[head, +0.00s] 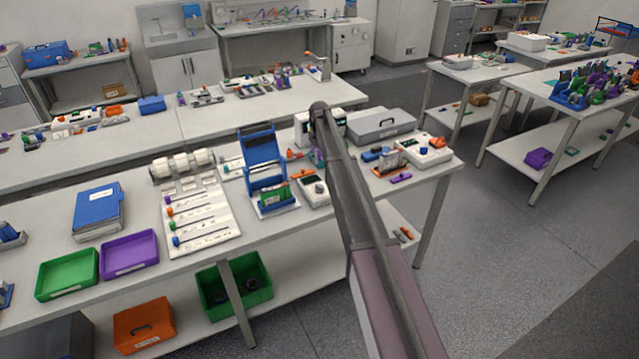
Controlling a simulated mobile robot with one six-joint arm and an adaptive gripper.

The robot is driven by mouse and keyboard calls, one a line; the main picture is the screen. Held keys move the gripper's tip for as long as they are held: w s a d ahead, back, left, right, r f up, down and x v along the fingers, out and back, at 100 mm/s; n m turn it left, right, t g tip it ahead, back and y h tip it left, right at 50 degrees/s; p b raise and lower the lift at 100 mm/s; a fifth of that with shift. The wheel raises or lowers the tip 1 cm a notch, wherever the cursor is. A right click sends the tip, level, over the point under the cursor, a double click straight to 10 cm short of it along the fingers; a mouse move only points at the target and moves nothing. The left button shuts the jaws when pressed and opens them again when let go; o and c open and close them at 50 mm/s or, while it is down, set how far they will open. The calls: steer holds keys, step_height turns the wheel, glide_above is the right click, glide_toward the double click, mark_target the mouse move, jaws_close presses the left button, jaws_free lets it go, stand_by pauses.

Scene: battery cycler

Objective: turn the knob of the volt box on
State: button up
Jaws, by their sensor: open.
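Two white boxes on the near bench could be the volt box, and I cannot tell which by its label. One small white box (315,190) has a dark display and a small knob and stands beside the blue rack. My gripper (317,152) is small and partly hidden at the arm's far end, above the bench and apart from both boxes. No object shows clearly in it.
A blue rack (262,158) with a green block stands left of the small box. Trays (130,252) lie at the left. Grey floor is free at the right.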

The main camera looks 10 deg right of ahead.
mark_target(320, 185)
steer(key=shift+f, duration=0.15)
stand_by(0.3)
step_height(320, 185, down, 14)
steer(key=b, duration=1.3)
steer(key=shift+r+b, duration=0.25)
steer(key=shift+b, duration=0.15)
jaws_close()
